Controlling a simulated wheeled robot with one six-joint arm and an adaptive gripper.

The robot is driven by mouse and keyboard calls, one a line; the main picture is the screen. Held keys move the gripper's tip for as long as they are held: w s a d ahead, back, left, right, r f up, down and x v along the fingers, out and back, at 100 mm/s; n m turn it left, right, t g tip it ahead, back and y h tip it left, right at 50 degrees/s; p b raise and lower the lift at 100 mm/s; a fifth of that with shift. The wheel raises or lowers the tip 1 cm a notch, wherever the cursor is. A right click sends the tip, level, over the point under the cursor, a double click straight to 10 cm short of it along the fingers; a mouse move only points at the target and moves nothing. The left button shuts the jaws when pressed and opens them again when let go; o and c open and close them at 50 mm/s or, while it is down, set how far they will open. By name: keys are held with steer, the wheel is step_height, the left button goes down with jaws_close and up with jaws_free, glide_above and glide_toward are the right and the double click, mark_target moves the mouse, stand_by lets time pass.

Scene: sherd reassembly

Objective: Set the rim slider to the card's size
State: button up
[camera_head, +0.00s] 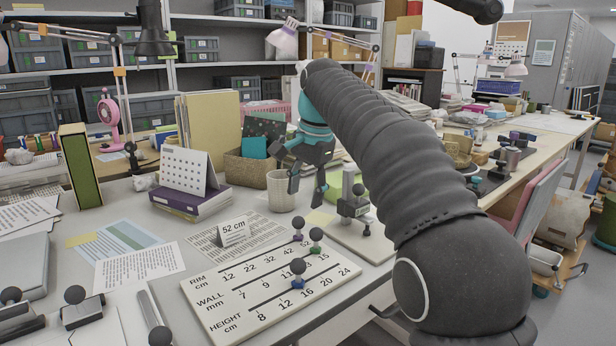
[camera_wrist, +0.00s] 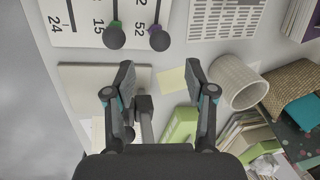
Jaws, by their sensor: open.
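The slider board (camera_head: 213,308) lies on the table with RIM, WALL and HEIGHT rows. The purple rim slider (camera_head: 298,235) stands at the far right end of its row; in the wrist view its knob (camera_wrist: 159,39) is beside the 52. The green wall slider (camera_head: 316,246) is beside the 15. The folded card (camera_head: 234,232) reads 52 cm and stands behind the board. My gripper (camera_head: 307,192) is open and empty, above the table behind the board, apart from the sliders; it also shows in the wrist view (camera_wrist: 160,82).
A cup (camera_head: 280,190) stands near my gripper. A small stand on a pale base (camera_head: 355,205) is to its right. Books (camera_head: 190,203) with a calendar (camera_head: 187,170) stand to the left. Printed sheets (camera_head: 135,266) and knobbed tools (camera_head: 82,308) lie at left.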

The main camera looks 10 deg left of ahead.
steer(key=shift+v, duration=1.9)
steer(key=s+d+f+n+t, duration=0.1)
steer(key=s+d, duration=0.5)
steer(key=d, duration=0.3)
steer(key=s+d+f+n+t, duration=0.1)
steer(key=s+d+f+n, duration=0.1)
steer(key=s+d, duration=0.45)
steer(key=s+d+f+n+t+h, duration=0.1)
steer(key=s+d+f, duration=0.5)
steer(key=s+f, duration=0.2)
steer(key=s+d+f+n+t+h, duration=0.1)
steer(key=s+d+f, duration=0.5)
steer(key=s+f, duration=0.2)
steer(key=shift+s+d+f+n, duration=0.35)
steer(key=shift+d+f+n, duration=0.05)
steer(key=shift+f, duration=0.35)
